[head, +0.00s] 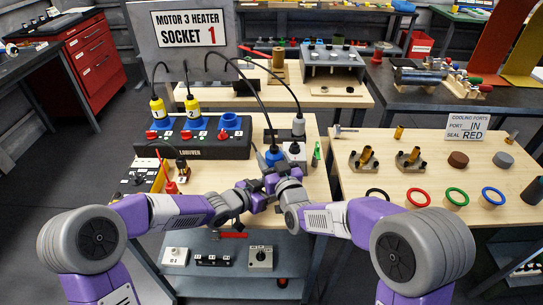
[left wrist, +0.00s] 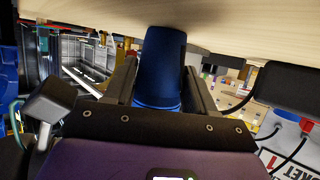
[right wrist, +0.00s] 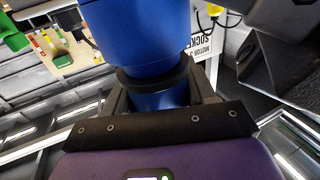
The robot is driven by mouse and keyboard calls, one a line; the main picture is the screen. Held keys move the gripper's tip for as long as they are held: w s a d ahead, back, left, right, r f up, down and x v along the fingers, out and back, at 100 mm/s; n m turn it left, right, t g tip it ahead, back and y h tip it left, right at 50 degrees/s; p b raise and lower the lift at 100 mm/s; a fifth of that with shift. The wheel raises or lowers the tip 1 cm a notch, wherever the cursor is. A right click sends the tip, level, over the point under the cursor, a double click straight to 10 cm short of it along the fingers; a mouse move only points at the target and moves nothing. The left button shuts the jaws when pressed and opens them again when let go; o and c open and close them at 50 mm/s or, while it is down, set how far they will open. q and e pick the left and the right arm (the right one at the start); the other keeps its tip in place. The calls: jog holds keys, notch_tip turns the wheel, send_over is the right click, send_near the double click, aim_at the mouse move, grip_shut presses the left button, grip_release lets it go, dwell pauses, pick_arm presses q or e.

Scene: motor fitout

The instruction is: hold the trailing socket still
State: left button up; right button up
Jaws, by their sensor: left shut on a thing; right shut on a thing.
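My left gripper (head: 247,193) and my right gripper (head: 272,184) are close together at the front edge of the middle bench. In the left wrist view, the left fingers are shut around a smooth, dark blue cylindrical body (left wrist: 160,65). In the right wrist view, the right fingers are shut around the narrower part of a blue collared connector (right wrist: 160,97), below its dark ring and wide body. In the head view, a blue connector (head: 273,156) on a black cable shows just above the grippers. I cannot tell which blue part is the trailing socket, or whether they are joined.
A dark unit (head: 205,147) holds yellow plugs marked 1 and 2; its third blue socket (head: 229,121) is empty. The right bench (head: 365,191) carries coloured rings and fittings. Black cables arch overhead.

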pick_arm(q)
jog(key=shift+f, duration=0.1)
pick_arm(e)
jog(key=shift+f, duration=0.5)
jog(key=o, duration=1.3)
jog(key=shift+f, duration=0.1)
jog(key=shift+s, duration=0.1)
jog(key=v, duration=1.2)
jog(key=shift+r, duration=0.25)
pick_arm(q)
jog(key=o, duration=1.2)
jog(key=shift+o, duration=0.2)
